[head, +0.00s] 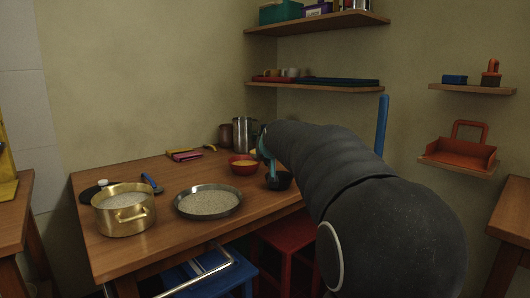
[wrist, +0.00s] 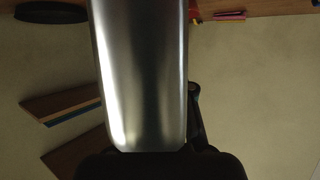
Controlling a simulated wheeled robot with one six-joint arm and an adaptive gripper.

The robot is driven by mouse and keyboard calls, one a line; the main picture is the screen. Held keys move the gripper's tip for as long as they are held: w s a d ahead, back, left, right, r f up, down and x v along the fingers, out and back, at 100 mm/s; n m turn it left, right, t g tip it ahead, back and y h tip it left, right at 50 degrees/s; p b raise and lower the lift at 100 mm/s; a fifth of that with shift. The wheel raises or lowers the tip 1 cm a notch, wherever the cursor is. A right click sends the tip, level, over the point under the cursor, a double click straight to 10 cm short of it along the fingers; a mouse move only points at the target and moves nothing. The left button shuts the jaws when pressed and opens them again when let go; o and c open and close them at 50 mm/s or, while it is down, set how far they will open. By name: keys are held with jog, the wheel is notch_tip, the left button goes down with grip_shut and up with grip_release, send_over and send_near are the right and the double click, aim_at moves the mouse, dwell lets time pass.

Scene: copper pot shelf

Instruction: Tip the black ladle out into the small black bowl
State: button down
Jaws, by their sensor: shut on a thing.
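The small black bowl (head: 279,181) stands on the table near its right end, just below my gripper (head: 265,152). My gripper is shut on the black ladle, mostly hidden by my arm in the head view. I cannot make out the ladle's cup or whether anything is in it. A wide shiny silver surface fills the middle of the wrist view close to the camera; I cannot tell what it belongs to. A dark round rim, perhaps the small black bowl (wrist: 50,13), shows at the upper left there.
A red bowl (head: 243,168) stands left of the black bowl, with a steel pitcher (head: 241,135) and a brown cup (head: 225,139) behind. A brass pot (head: 124,212) and a wide shallow pan (head: 208,214) stand further left on the wooden table (head: 170,245). Shelves (head: 325,85) hang behind.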

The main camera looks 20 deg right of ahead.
jog(key=shift+s+a+r, duration=0.1)
jog(key=shift+s+a, duration=0.1)
jog(key=shift+s, duration=0.05)
jog(key=shift+f+m+y, duration=0.3)
jog(key=s+d+f+m+t+y+b, duration=0.1)
jog(key=d+f+m+t+y+b, duration=0.2)
jog(key=d+m, duration=0.4)
jog(key=f+m+y+b, duration=0.1)
jog(key=m+y, duration=0.1)
jog(key=shift+d+f+m+y, duration=0.2)
jog(key=shift+f+m+y, duration=0.1)
jog(key=shift+y, duration=0.1)
dwell(1.0)
jog(key=shift+s+d+f+m+t+y+b, duration=0.2)
jog(key=shift+d+m+t+b, duration=0.25)
jog(key=shift+m+b, duration=0.65)
jog(key=shift+s+d+f+m+t+y+b, duration=0.15)
jog(key=shift+m+t+b, duration=0.45)
jog(key=shift+b, duration=1)
jog(key=shift+d+f+m+t+b, duration=0.35)
jog(key=shift+m+b, duration=0.55)
jog(key=shift+b, duration=0.35)
jog(key=shift+d+f+m+t+b, duration=0.1)
jog(key=shift+f+m+t+b, duration=0.25)
jog(key=shift+m+b, duration=0.7)
jog(key=shift+d+m+t+b, duration=0.15)
jog(key=shift+m+t+b, duration=0.2)
jog(key=shift+m+b, duration=0.15)
